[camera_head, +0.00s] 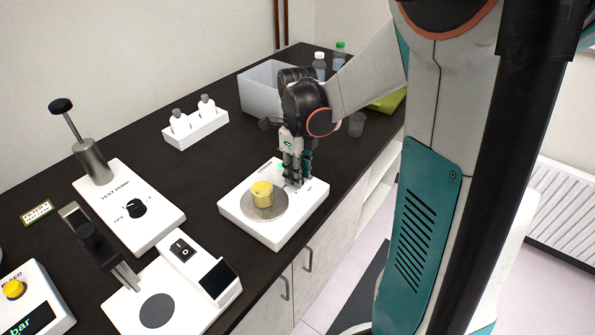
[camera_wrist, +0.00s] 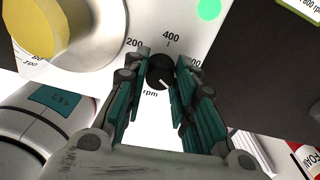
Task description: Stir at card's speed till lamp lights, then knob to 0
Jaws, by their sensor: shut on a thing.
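The white stirrer (camera_head: 240,216) stands on the dark bench, with a round metal plate (camera_head: 276,214) carrying a yellow-filled beaker (camera_head: 262,194). The beaker also shows in the wrist view (camera_wrist: 38,30). My gripper (camera_head: 294,184) reaches down onto the stirrer's right side. In the wrist view its teal fingers are shut on the black knob (camera_wrist: 159,70). The lamp (camera_wrist: 209,9) is bright green. Part of a card (camera_wrist: 305,5) reads "600 rpm".
A grey bin (camera_head: 262,92) and capped bottles (camera_head: 320,66) stand behind my gripper. A white rack with two bottles (camera_head: 196,128) is at the back left. A test pump (camera_head: 130,208) and a switch device (camera_head: 180,275) stand left of the stirrer. The bench's front edge is close.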

